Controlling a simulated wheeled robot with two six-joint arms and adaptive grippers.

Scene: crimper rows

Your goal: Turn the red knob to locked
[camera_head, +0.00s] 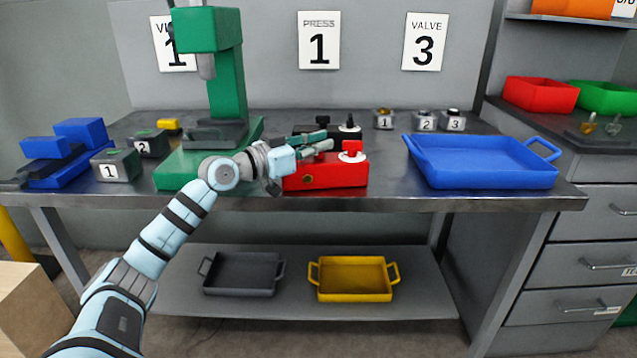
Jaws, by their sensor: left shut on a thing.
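The red box (328,180) stands near the front edge of the bench. The red knob (351,147) stands on a pale base on its top, at the right end. My left gripper (329,139) reaches in from the left, low over the left part of the box, with its fingers pointing right towards the knob. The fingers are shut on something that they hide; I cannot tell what. The knob's red cap shows just right of the fingertips. Any position marks on its base are too small to read. My right gripper is out of view.
A black box (347,133) with black knobs stands close behind the red box. A green press (227,85) stands left, a blue tray (480,162) right. Small numbered blocks (426,121) stand at the back. The bench between the red box and the blue tray is clear.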

